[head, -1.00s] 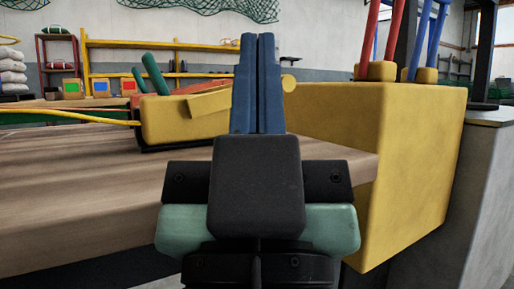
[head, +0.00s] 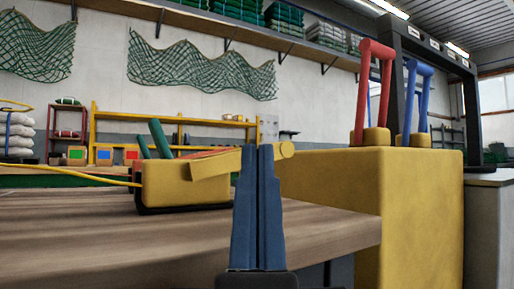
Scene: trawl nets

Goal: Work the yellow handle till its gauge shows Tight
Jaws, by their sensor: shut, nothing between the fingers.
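The yellow handle (head: 212,163) is a flat bar with a round knob end. It slants up to the right from a low yellow box (head: 186,189) on the wooden bench. My gripper (head: 258,149) points upward in the head view, with its blue fingers shut together and empty. The fingers stand in front of the handle and hide the part just left of its knob. I cannot tell whether they touch it. No gauge face or Tight mark can be made out.
A large yellow block (head: 335,190) at right carries a red handle (head: 373,85) and a blue handle (head: 414,90). Two green levers rise behind the low box. A yellow rope (head: 75,173) runs left from it. The wooden bench top (head: 90,235) is clear at front left.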

